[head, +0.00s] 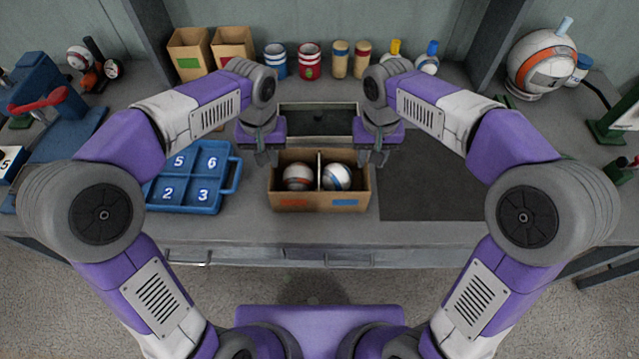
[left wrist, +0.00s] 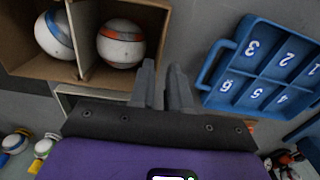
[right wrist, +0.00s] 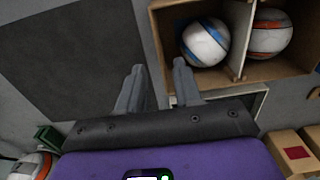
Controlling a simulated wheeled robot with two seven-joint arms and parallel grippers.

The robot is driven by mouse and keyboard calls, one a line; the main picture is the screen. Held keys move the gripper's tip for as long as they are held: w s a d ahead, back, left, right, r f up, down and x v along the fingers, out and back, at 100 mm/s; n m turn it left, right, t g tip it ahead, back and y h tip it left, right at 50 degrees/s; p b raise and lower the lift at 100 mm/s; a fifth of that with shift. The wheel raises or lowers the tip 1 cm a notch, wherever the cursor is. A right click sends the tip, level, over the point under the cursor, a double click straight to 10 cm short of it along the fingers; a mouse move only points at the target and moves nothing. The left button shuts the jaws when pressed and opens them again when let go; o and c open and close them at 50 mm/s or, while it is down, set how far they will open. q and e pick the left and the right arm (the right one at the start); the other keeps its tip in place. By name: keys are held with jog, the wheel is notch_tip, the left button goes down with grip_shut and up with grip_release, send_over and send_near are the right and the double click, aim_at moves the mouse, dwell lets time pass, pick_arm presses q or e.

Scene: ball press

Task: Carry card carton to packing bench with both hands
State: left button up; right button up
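The card carton (head: 318,203) stands on the bench with an orange and a blue patch on its front. A divider (head: 319,170) splits it; an orange-striped ball (head: 298,177) sits in the left half, a blue-striped ball (head: 337,177) in the right. My left gripper (head: 266,157) is at the carton's left wall, its fingers (left wrist: 162,85) slightly apart around the wall's line. My right gripper (head: 372,157) is at the right wall, its fingers (right wrist: 158,85) wider apart around that wall's line. Both are open; I cannot tell whether they touch the card.
A blue numbered tray (head: 196,178) is left of the carton. A dark mat (head: 430,188) lies clear to the right. A framed dark recess (head: 318,120) is behind the carton. Cartons (head: 232,47), cans (head: 309,62) and a large ball (head: 542,65) stand at the back.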

aim_at(271, 169)
pick_arm(q)
jog(key=shift+f, duration=0.2)
pick_arm(e)
jog(key=shift+f, duration=0.2)
